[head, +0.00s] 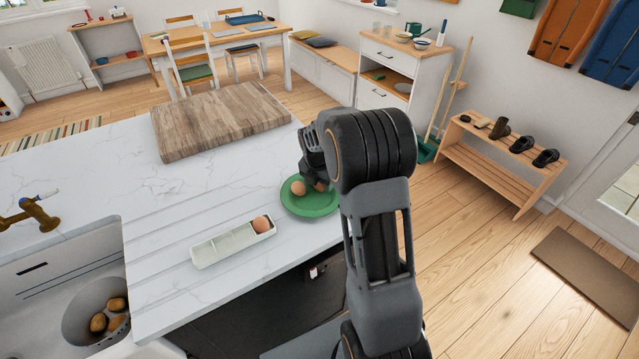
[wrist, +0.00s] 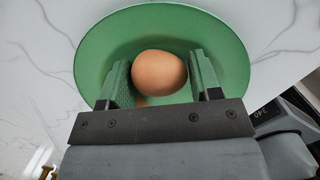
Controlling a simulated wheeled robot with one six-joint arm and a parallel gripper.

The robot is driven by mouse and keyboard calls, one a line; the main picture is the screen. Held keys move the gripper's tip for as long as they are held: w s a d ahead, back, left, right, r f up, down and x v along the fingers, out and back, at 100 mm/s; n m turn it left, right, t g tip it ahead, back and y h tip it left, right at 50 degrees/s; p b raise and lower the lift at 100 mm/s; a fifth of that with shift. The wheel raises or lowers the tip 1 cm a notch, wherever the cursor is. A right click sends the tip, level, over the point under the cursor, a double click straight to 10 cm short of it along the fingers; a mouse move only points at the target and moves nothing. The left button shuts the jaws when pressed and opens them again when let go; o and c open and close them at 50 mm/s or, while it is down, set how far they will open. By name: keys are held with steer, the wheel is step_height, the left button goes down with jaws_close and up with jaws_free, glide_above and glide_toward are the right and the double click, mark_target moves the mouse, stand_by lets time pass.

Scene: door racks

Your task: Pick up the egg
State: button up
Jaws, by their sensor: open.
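In the wrist view a brown egg (wrist: 159,72) lies on a green plate (wrist: 100,55), between the two fingers of my gripper (wrist: 160,80). The fingers are open, one on each side of the egg; I cannot tell whether either touches it. In the head view the green plate (head: 311,207) stands on the white counter near its right edge. One egg (head: 298,188) shows on its left part, and another egg (head: 320,186) is partly hidden by my gripper (head: 313,172). A further egg (head: 261,224) sits in the right end of a white tray.
The white tray (head: 215,249) stands left of the plate on the counter (head: 110,200). A wooden board (head: 220,118) lies at the back. A sink with a bowl (head: 88,300) of brown items is at lower left. The counter between board and tray is clear.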

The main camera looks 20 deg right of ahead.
steer(key=shift+c, duration=0.3)
steer(key=shift+c, duration=1.1)
